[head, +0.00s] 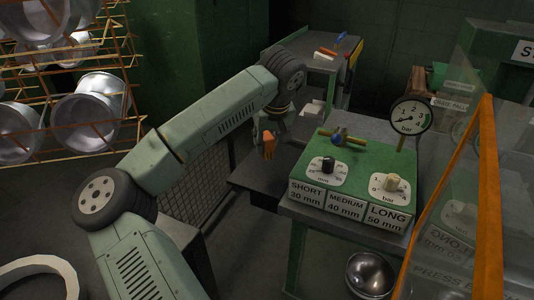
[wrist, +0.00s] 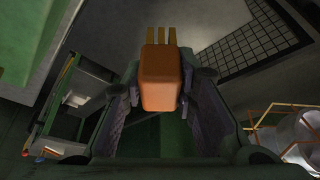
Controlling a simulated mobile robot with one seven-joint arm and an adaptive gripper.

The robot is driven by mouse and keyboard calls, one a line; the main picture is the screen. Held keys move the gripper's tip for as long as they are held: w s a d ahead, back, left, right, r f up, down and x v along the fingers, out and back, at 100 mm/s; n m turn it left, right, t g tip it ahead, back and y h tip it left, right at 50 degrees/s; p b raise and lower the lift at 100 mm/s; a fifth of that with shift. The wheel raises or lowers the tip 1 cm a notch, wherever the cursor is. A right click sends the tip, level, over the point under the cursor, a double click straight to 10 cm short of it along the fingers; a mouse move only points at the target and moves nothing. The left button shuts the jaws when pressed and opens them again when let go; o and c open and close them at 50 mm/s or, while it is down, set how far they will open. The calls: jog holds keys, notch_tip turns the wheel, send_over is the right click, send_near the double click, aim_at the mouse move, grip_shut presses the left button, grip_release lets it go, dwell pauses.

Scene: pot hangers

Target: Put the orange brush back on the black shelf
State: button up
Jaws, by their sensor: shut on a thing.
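The orange brush (head: 268,145) is held at my gripper in the head view, hanging down from the wrist. In the wrist view the brush (wrist: 160,80) fills the middle, its orange block between the two fingers and its yellowish bristles at the top of the picture. My gripper (wrist: 159,95) is shut on it. A black shelf (head: 250,182) lies below and just left of the green control panel in the head view. The brush appears above and beyond it, apart from its surface; the exact height is hard to tell.
The green control panel (head: 360,165) with knobs and a pressure gauge (head: 410,115) stands to the right. A grey worktop (head: 310,62) with small coloured items is behind. A wire rack with metal pots (head: 88,112) is at left. An orange-edged clear guard (head: 487,200) stands at far right.

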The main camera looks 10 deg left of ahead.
aim_at(267, 155)
jog(key=shift+f+p, duration=0.5)
jog(key=shift+f, duration=1.85)
jog(key=shift+f, duration=0.2)
jog(key=o, duration=1)
jog(key=shift+r, duration=0.1)
jog(key=b+v, duration=0.2)
jog(key=v, duration=1)
